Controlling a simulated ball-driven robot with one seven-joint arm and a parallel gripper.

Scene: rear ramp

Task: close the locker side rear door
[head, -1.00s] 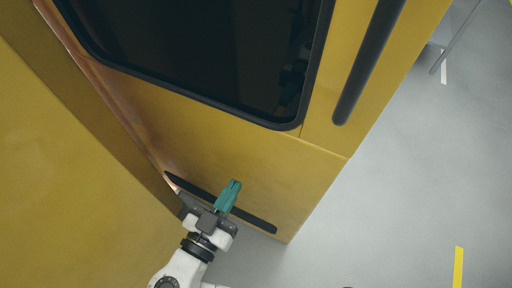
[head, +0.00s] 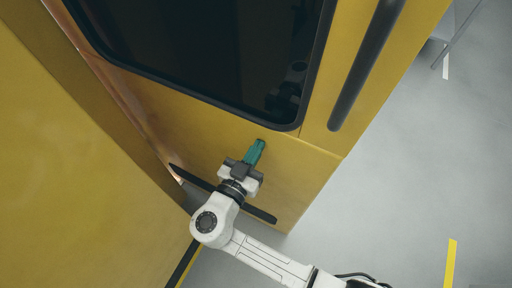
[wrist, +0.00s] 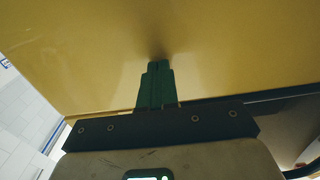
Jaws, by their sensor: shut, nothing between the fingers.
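The yellow rear door (head: 300,180) fills the upper middle of the head view, with a dark window (head: 200,50), a long dark vertical bar (head: 365,65) and a black strip (head: 258,213) low down. It stands at an angle to the yellow body (head: 60,190) on the left. My gripper (head: 261,143) has shut green fingers with nothing between them. Its tips are at the door's lower panel, just below the window. In the wrist view the fingertips (wrist: 158,62) meet or nearly meet the yellow panel (wrist: 230,50), with a dark shadow at the tips.
Grey floor (head: 430,170) lies open to the right, with a yellow floor line (head: 451,262). A grey structure with a thin pole (head: 443,50) stands at the top right. White tiled wall (wrist: 20,120) shows at the left of the wrist view.

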